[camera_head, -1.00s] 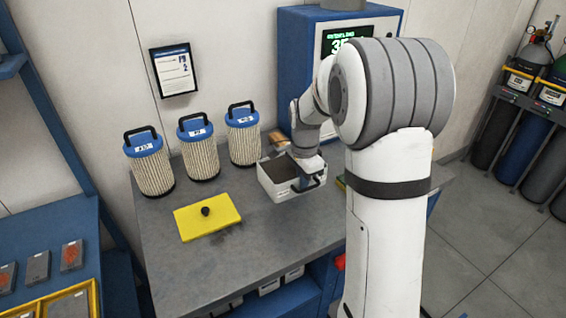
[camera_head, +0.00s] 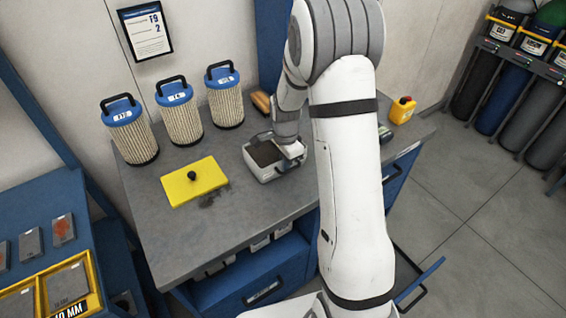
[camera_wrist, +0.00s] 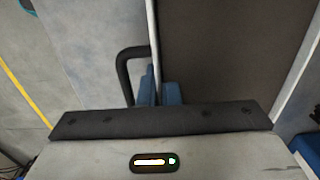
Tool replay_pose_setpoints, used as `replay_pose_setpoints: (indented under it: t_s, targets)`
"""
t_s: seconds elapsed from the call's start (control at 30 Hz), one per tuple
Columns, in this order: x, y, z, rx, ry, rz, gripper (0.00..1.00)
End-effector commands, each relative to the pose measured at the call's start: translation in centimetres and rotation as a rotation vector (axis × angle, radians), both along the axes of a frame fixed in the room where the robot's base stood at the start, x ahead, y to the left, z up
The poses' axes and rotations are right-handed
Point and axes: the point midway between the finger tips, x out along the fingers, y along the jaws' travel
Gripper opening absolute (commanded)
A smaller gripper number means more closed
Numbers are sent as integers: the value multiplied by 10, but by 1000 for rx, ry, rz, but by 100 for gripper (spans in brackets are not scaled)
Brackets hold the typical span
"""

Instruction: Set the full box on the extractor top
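The full box (camera_head: 258,172) is a pale open-topped box filled with dark brown material, over the right part of the grey bench. My gripper (camera_head: 290,150) is at its right end wall. In the wrist view, my blue fingertips (camera_wrist: 160,94) are close together, one on each side of the box's thin pale wall, beside a black handle (camera_wrist: 124,72). The brown fill (camera_wrist: 235,45) lies to the right of that wall. I cannot tell whether the box touches the bench. The blue extractor (camera_head: 270,45) stands behind my arm; its top is out of view.
Three filter cartridges (camera_head: 181,118) stand along the back of the bench (camera_head: 170,240). A yellow lid with a black knob (camera_head: 205,172) lies left of the box. A yellow item (camera_head: 402,110) stands at the right end. A lower drawer (camera_head: 420,285) is pulled open.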

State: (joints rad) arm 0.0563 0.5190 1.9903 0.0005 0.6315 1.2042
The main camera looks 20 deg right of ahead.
Motion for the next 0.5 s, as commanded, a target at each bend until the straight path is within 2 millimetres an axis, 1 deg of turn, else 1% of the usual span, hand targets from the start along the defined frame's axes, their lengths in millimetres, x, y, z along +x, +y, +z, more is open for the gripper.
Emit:
replay_pose_setpoints:
  t_s: [0.2,0.23,0.3,0.47,0.5]
  targets:
    - [0,0,-5,0,0,1,0]
    - [0,0,-3,0,0,1,6]
    - [0,0,-3,0,0,1,12]
    - [0,1,-3,0,0,1,25]
    - [0,1,-3,0,1,1,25]
